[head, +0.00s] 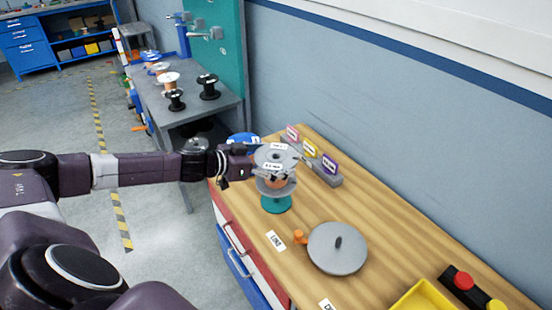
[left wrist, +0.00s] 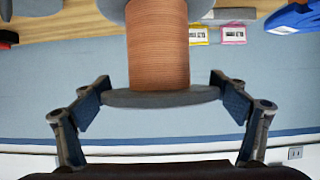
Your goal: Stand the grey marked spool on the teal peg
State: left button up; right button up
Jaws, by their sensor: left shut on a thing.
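The grey marked spool (head: 288,158) has grey flanges, a copper winding and white labels on top. It is upright at the end of my left arm, directly over the teal peg (head: 276,204). The teal base shows below its lower flange; I cannot tell whether the peg is inside the bore. My left gripper (head: 250,162) reaches it from the left. In the left wrist view my left gripper (left wrist: 160,98) is shut on the rim of one grey flange, with the copper winding (left wrist: 157,45) beyond. My right gripper is out of view.
A grey disc with a dark post (head: 337,252) and an orange knob lies on the wooden bench (head: 385,225). Coloured label cards (head: 310,147) stand behind the spool. A yellow tray (head: 425,297) is at front right. Several other spools (head: 208,87) stand on the grey side table.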

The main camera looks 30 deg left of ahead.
pick_arm(q)
jog(key=shift+w+f+b, duration=0.1)
jog(key=shift+f+b, duration=0.2)
jog(key=shift+f, duration=0.15)
jog(key=shift+p, duration=0.3)
dwell(0.4)
jog(key=shift+f, duration=0.15)
jog(key=shift+f+b, duration=0.85)
jog(key=shift+f, duration=0.5)
jog(key=shift+p, duration=0.4)
jog(key=shift+f, duration=0.2)
dwell(0.5)
jog(key=shift+f+b, duration=0.65)
jog(key=shift+f, duration=0.65)
